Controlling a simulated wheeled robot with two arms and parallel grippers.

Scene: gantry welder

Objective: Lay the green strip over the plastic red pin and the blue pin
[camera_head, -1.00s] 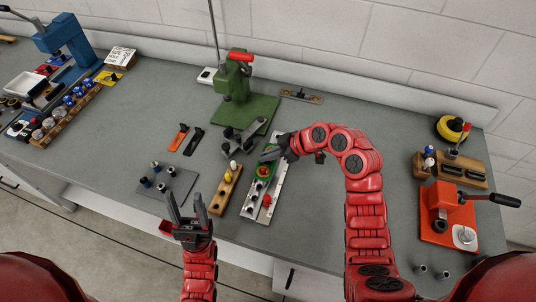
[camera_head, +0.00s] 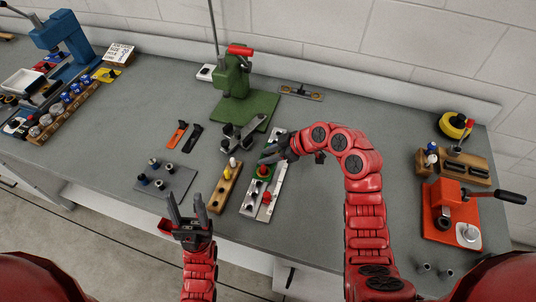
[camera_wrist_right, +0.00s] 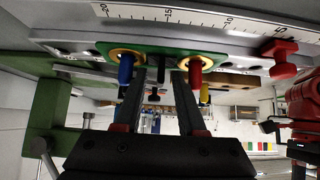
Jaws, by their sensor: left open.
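The green strip (camera_wrist_right: 152,47) has two brass-ringed holes. In the right wrist view, the blue pin (camera_wrist_right: 125,68) sticks out through one ring and the red pin (camera_wrist_right: 195,72) through the other. The strip lies along the metal rail; the head view shows a little of its green (camera_head: 263,180). My right gripper (camera_wrist_right: 160,82) is at the strip, its fingers apart on either side of a black peg (camera_wrist_right: 158,69) with gaps visible. In the head view this gripper (camera_head: 264,158) partly covers the strip. My left gripper (camera_head: 187,208) is open and empty near the table's front edge.
A red knob (camera_head: 267,198) is on the rail's near end. A wooden block with pegs (camera_head: 226,188) stands left of the rail, and a grey plate with pins (camera_head: 165,182) lies further left. A green press (camera_head: 236,90) stands behind.

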